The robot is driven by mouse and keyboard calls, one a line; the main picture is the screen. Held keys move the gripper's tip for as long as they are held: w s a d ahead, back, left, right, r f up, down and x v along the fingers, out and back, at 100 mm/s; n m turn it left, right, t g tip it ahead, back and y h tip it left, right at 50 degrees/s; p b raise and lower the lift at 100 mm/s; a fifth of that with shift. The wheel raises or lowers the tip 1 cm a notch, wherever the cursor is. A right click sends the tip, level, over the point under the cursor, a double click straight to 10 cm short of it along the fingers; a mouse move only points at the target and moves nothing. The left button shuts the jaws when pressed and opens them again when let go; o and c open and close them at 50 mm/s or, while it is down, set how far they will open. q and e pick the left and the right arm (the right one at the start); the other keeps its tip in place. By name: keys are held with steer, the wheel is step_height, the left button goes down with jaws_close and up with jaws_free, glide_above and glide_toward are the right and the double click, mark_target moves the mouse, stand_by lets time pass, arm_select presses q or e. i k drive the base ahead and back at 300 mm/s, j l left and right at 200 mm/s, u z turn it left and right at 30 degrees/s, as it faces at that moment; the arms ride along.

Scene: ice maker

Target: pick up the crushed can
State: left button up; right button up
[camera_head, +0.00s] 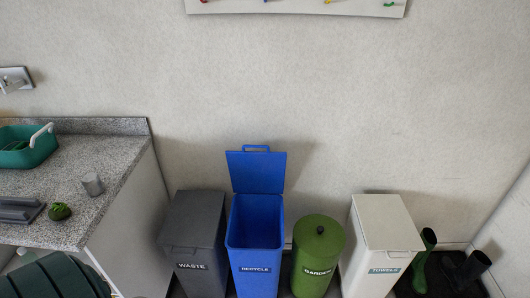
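A small grey, metallic-looking cylinder (92,183), which may be the crushed can, stands on the speckled counter (115,160) at the left, near the counter's right edge. It is too small to tell whether it is crushed. Neither of my grippers is in the head view.
A teal basin (30,152), a small green round item (60,211) and a dark grey tray-like item (18,209) share the counter. Along the wall stand a grey waste bin (193,232), an open blue recycle bin (255,240), a green garden bin (318,250) and a white towels bin (380,235).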

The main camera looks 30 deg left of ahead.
mark_target(92, 183)
steer(key=u, duration=2.35)
steer(key=i+l+z, duration=0.3)
steer(key=l, duration=0.15)
steer(key=i+l+z, duration=0.25)
steer(key=l, duration=0.2)
